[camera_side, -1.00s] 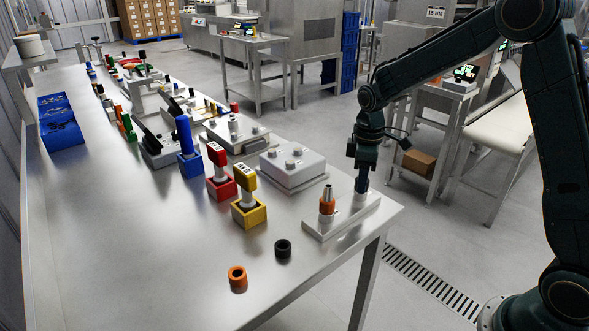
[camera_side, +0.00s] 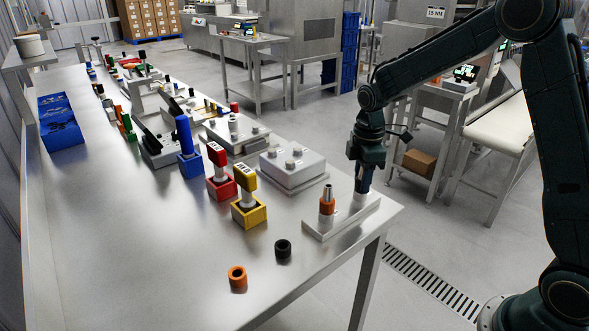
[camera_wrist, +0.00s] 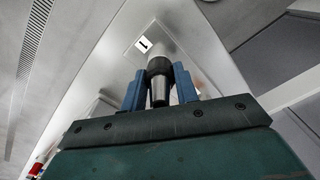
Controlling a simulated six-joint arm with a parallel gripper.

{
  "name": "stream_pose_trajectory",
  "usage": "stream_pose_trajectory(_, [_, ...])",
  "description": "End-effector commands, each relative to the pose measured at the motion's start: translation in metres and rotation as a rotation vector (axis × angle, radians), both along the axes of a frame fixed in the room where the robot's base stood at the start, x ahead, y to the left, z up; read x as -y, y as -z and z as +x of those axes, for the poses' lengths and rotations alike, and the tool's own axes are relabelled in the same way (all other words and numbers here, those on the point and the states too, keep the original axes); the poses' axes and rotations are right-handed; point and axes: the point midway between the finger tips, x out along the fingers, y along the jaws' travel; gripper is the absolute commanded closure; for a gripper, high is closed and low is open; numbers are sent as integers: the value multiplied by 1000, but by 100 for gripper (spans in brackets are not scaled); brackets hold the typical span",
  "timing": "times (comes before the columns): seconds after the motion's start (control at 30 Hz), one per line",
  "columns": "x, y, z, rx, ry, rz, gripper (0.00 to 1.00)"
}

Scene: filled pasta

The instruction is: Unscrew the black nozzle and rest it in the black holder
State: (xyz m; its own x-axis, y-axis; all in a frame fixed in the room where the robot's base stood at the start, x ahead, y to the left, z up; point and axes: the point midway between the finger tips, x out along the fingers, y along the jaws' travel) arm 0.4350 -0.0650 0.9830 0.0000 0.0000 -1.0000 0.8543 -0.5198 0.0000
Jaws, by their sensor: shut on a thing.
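The black nozzle (camera_wrist: 158,68) has a dark collar and a metal tip; in the wrist view it stands on a pale post on the grey base plate (camera_side: 320,228). My gripper (camera_wrist: 160,88) is shut on it, with one blue finger on each side. In the side view my gripper (camera_side: 362,186) points down over the right end of the plate and hides the nozzle. The black holder (camera_side: 283,249) is an open ring on the table, left of the plate, with nothing in it.
An orange nozzle (camera_side: 327,206) stands upright on the same plate, just left of my gripper. An orange ring holder (camera_side: 237,279) lies at the front. Yellow (camera_side: 248,215) and red (camera_side: 221,188) holders with tools stand behind. The table's right edge is close to the plate.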

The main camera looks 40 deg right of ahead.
Motion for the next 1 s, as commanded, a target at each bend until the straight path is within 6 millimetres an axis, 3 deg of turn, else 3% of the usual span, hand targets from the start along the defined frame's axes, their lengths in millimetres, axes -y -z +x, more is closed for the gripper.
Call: stream_pose_trajectory(1.0, [0, -1, 0, 1, -749, -1, 94])
